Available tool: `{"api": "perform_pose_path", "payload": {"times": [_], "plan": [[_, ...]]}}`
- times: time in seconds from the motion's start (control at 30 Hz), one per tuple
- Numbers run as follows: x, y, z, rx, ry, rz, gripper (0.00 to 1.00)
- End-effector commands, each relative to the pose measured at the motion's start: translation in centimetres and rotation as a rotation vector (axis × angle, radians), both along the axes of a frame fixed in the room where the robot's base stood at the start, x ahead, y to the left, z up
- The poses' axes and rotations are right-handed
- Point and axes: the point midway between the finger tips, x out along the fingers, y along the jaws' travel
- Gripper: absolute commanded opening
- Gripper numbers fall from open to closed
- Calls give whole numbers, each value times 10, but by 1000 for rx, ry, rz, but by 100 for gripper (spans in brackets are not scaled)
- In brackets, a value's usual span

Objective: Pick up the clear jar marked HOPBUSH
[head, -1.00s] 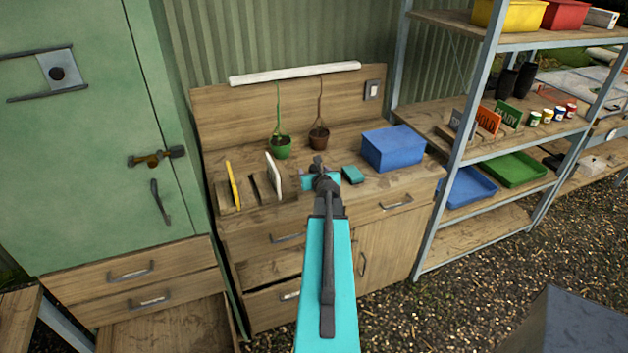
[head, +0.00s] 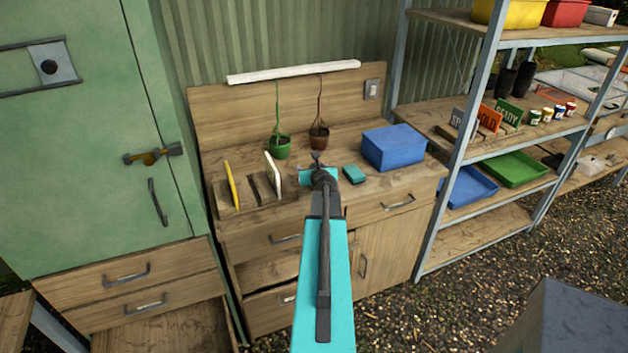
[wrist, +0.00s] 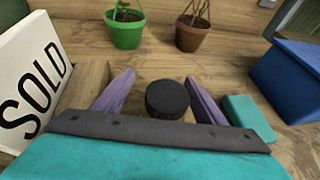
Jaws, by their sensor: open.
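A round black lid (wrist: 167,98) stands between the fingers of my gripper (wrist: 160,78) in the wrist view, seen from above. The body and any marking below the lid are hidden, so I cannot read HOPBUSH or tell whether it is clear. My gripper is open, with one purple finger on each side of the lid; the right finger looks closer to it. I cannot tell whether either finger touches it. In the head view my gripper (head: 318,164) is over the front of the wooden bench (head: 385,188), mostly hidden by my arm.
A white SOLD sign (wrist: 35,80) stands close on the left. A teal block (wrist: 247,117) and a blue bin (wrist: 290,78) are on the right. Green (wrist: 126,30) and brown (wrist: 192,33) potted plants stand behind. A yellow sign (head: 231,185) is farther left.

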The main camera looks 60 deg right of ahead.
Motion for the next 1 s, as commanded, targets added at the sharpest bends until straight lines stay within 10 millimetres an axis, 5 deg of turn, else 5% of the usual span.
{"api": "perform_pose_path", "payload": {"times": [0.37, 0.7, 1.0], "plan": [[-8, -6, 0, 0, 0, -11, 65], [-9, -7, 0, 0, 0, -12, 11], [-9, -7, 2, 0, 0, -12, 11]]}}
